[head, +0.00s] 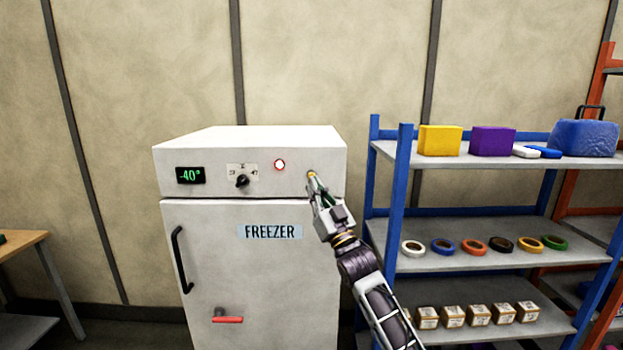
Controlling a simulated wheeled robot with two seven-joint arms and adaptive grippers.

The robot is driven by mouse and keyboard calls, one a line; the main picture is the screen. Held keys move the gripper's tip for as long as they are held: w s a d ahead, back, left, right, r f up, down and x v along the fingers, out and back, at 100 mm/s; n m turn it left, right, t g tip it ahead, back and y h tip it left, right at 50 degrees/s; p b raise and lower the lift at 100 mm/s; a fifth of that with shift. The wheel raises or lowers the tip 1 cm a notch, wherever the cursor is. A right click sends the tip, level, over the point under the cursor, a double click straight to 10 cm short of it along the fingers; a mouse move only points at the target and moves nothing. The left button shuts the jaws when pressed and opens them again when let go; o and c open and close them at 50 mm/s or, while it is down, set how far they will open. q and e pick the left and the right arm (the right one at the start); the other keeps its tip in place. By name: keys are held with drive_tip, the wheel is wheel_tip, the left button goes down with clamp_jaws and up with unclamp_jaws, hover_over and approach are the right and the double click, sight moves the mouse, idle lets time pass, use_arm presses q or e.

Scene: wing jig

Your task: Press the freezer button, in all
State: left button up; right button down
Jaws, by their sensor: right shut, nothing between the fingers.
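The white freezer (250,280) stands in the middle, its door shut, with a label reading FREEZER. On its upper panel are a green display (190,175) showing -40°, a black dial (242,181) and a round red-rimmed button with a pale centre (280,165). My right gripper (312,176) is shut and empty. Its tip is at the right part of the panel, to the right of the button and slightly lower. I cannot tell whether the tip touches the panel. The button is uncovered. My left gripper is not in view.
A blue-framed shelf unit (403,190) stands close on the right, holding coloured boxes, tape rolls and small cartons. A wooden table (25,243) is at the left edge. The freezer has a black door handle (180,260) and a red lever (228,320).

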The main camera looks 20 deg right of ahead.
drive_tip(key=w+d, duration=0.2)
drive_tip(key=w, duration=0.5)
drive_tip(key=shift+b, duration=0.4)
drive_tip(key=shift+w+d, duration=0.3)
drive_tip(key=shift+w, duration=0.55)
idle(2.6)
drive_tip(key=shift+s+a, duration=0.1)
drive_tip(key=shift+s, duration=0.15)
drive_tip(key=shift+s+a, duration=0.15)
drive_tip(key=shift+s, duration=0.45)
drive_tip(key=shift+s, duration=0.1)
idle(0.4)
drive_tip(key=shift+s+a+p, duration=0.25)
drive_tip(key=shift+s, duration=0.55)
drive_tip(key=shift+s+a+p, duration=0.2)
drive_tip(key=shift+s, duration=0.55)
drive_tip(key=shift+s+a+p, duration=0.25)
drive_tip(key=shift+s, duration=0.55)
